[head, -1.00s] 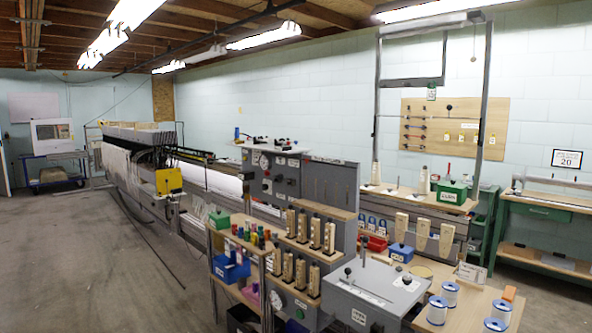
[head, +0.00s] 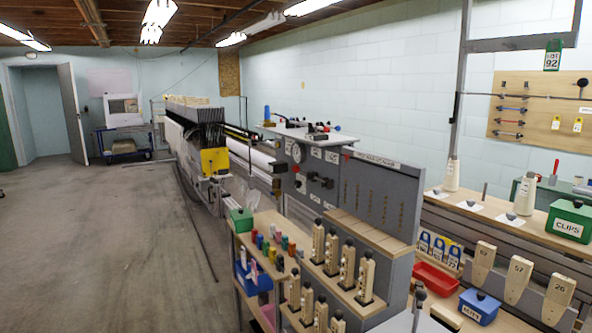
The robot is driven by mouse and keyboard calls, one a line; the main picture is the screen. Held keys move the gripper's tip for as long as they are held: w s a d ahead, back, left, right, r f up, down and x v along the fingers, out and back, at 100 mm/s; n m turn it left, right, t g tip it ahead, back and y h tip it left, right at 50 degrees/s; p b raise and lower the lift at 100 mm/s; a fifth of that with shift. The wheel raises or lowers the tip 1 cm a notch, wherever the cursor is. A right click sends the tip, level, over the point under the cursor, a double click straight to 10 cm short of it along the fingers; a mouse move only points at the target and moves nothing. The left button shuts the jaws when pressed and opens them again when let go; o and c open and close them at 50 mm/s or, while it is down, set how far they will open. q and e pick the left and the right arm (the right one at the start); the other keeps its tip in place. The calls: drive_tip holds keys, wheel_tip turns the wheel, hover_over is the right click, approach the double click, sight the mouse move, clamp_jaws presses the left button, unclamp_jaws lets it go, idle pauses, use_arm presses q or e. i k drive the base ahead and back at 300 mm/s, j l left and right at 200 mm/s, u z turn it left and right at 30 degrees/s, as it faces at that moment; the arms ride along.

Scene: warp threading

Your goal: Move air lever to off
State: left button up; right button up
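A grey control panel (head: 309,168) stands upright near the middle of the head view. It carries a round gauge (head: 296,153), several black knobs or handles (head: 322,182) and small white labels that are too small to read. I cannot tell which of its controls is the air lever, or how the lever is set. Neither of my grippers shows in the head view.
A shelf unit with wooden blocks (head: 347,268) and coloured spools stands in front of the panel. A green CLIPS box (head: 567,221) and a red tray (head: 436,278) are at the right. The concrete floor (head: 120,240) at the left is largely clear.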

sight(295, 168)
drive_tip(key=i+j, duration=0.65)
drive_tip(key=i+j+u, duration=0.15)
drive_tip(key=i+j, duration=0.5)
drive_tip(key=i, duration=0.15)
drive_tip(key=i+j, duration=0.55)
drive_tip(key=i, duration=0.2)
